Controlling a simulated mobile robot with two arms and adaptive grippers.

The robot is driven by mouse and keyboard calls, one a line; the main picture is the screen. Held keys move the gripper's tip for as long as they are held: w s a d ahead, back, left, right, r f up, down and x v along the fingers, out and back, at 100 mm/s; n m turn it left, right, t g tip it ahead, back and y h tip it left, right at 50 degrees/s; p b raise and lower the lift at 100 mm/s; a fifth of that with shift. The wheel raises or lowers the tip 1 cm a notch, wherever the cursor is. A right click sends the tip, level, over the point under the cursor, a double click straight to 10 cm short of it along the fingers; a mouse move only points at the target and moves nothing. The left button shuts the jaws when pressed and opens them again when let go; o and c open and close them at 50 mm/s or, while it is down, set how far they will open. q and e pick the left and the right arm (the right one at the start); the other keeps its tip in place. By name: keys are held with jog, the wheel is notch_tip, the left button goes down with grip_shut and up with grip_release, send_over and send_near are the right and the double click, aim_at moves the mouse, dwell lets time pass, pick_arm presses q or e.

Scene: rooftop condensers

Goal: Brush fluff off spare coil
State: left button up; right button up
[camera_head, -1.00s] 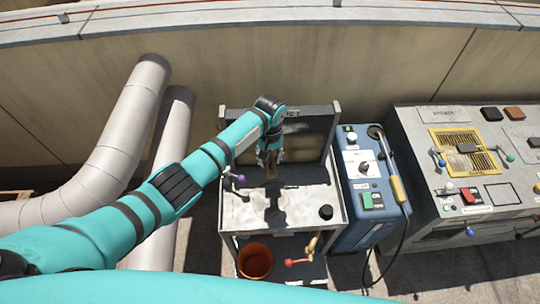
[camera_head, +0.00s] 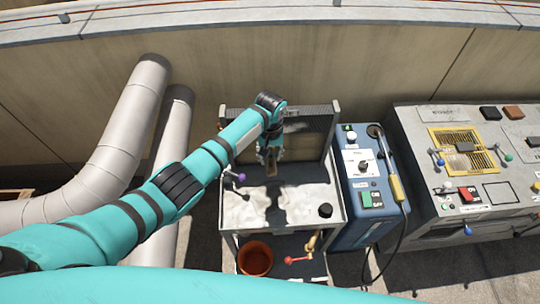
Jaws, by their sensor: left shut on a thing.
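The spare coil appears to be the upright finned panel (camera_head: 310,125) in a dark frame at the back of a small work stand. Some greyish patches show on its upper part. My left gripper (camera_head: 270,158) is in front of the panel's left part, shut on a small brown thing that looks like a brush (camera_head: 271,163). Whether the brush touches the panel cannot be told. My right gripper is not in view.
A black knob (camera_head: 325,210) sits at the stand's front right. An orange-brown bucket (camera_head: 255,259) and a red-handled valve (camera_head: 298,260) are below. A blue machine (camera_head: 369,185) with a cable stands close at right, then a grey control bench (camera_head: 470,165). Thick pipes (camera_head: 120,145) run at left.

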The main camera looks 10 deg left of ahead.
pick_arm(q)
jog(key=shift+w+r, duration=0.1)
jog(key=shift+r, duration=0.25)
jog(key=shift+f+b, duration=1.2)
jog(key=shift+f, duration=0.8)
jog(key=shift+r+p, duration=1.1)
jog(key=shift+p, duration=0.1)
jog(key=shift+a+r, duration=0.1)
jog(key=shift+r, duration=0.8)
jog(key=shift+f+b, duration=1.2)
jog(key=shift+f, duration=0.85)
jog(key=shift+r+p, duration=1.1)
jog(key=shift+p, duration=0.05)
jog(key=shift+r, duration=0.95)
jog(key=shift+s+d, duration=0.25)
jog(key=shift+s, duration=0.7)
